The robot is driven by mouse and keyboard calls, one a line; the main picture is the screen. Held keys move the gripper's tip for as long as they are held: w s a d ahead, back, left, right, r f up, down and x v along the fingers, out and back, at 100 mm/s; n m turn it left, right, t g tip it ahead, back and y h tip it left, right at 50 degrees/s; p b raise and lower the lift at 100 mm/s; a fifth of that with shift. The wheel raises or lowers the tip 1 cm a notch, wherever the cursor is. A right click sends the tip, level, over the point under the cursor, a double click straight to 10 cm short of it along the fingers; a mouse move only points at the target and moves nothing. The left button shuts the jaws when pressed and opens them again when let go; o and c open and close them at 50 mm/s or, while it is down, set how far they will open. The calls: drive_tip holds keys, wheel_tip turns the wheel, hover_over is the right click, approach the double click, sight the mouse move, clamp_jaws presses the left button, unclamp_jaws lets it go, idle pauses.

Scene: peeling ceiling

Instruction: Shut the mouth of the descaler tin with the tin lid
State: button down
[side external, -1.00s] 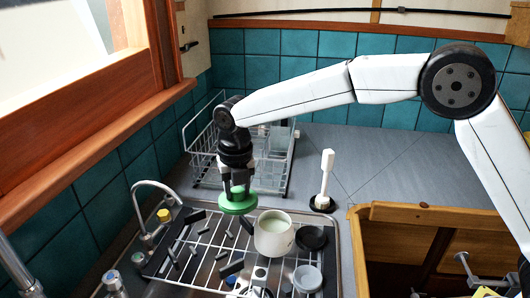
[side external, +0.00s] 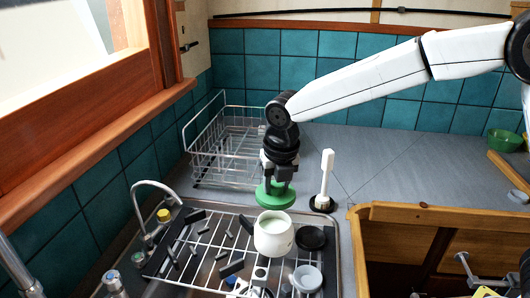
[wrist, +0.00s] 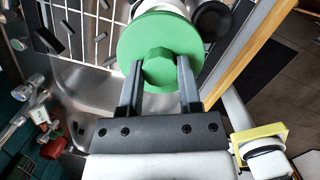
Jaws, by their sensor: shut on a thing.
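The descaler tin (side external: 273,239) is a cream-white round tin standing upright on the wire rack over the sink, its mouth open and pale green inside. The tin lid (side external: 275,200) is a green disc with a knob. My gripper (side external: 277,186) is shut on the lid's knob and holds the lid roughly level, above and behind the tin, apart from its mouth. In the wrist view the lid (wrist: 140,42) sits between both fingers (wrist: 159,68) and hides most of the tin, of which only a pale edge shows.
A dark round piece (side external: 311,238) and a grey cup (side external: 306,278) lie right of the tin. A white brush (side external: 326,176) stands upright behind. A wire dish rack (side external: 215,160) is at the back left. A wooden-edged opening (side external: 410,214) is at the right; the grey counter behind is mostly clear.

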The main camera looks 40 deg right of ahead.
drive_tip(key=shift+f, duration=0.25)
drive_tip(key=shift+f, duration=2.55)
drive_tip(key=shift+f, duration=1.2)
drive_tip(key=shift+c, duration=1)
unclamp_jaws()
drive_tip(key=shift+w, duration=0.1)
drive_tip(key=shift+r, duration=0.1)
drive_tip(key=shift+s+a+r, duration=0.1)
drive_tip(key=shift+s+r, duration=0.15)
drive_tip(key=shift+r, duration=1)
drive_tip(key=shift+s+a+r, duration=0.1)
drive_tip(key=shift+s+r, duration=0.15)
drive_tip(key=shift+r, duration=0.95)
drive_tip(key=shift+s+a+r, duration=0.1)
drive_tip(key=shift+s+r, duration=0.15)
drive_tip(key=shift+r, duration=1)
drive_tip(key=shift+r, duration=0.15)
